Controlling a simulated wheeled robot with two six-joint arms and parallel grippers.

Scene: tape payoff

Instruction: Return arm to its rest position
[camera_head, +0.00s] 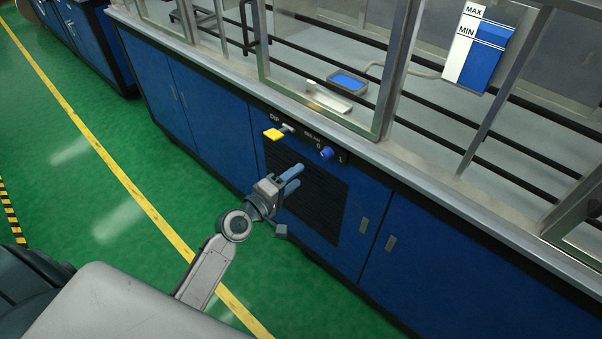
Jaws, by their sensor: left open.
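My left arm (207,268) reaches in from the lower left over the green floor. My left gripper (297,177) is open, with its two blue-grey fingers a little apart and nothing visible between them. It is in front of the dark vent grille (318,205) on the blue cabinet, below the control strip. I cannot tell whether the fingertips touch the cabinet. My right gripper is not in view.
A yellow handle (273,134) and a blue knob (326,153) stick out of the control strip above the gripper. The steel frame edge (440,195) runs above the blue cabinet doors (450,270). The green floor (110,165) at left is clear, with a yellow line.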

